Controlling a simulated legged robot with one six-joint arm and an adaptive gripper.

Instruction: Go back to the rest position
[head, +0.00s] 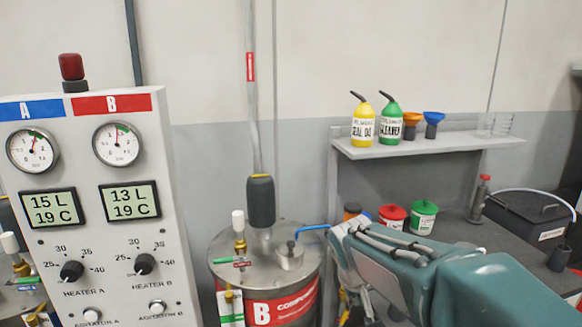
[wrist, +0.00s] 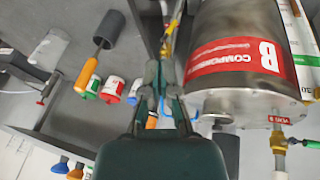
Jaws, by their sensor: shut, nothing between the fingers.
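My gripper (wrist: 161,72) shows in the wrist view as two dark green fingers close together. It is shut and empty. In the wrist view it is beside the steel drum (wrist: 238,60) with the red B label, which stands to its right. In the head view my teal arm reaches across the lower right, just right of the same steel drum (head: 265,262). The arm hides part of the bench, and I cannot make out the fingertips there.
The control panel (head: 85,200) with gauges stands at the left. A shelf (head: 430,146) holds a yellow bottle (head: 363,122), a green bottle (head: 390,124) and funnels. Red and green lidded jars (head: 423,218) stand on the bench (head: 500,240) behind my arm, with a black box (head: 530,215) farther right.

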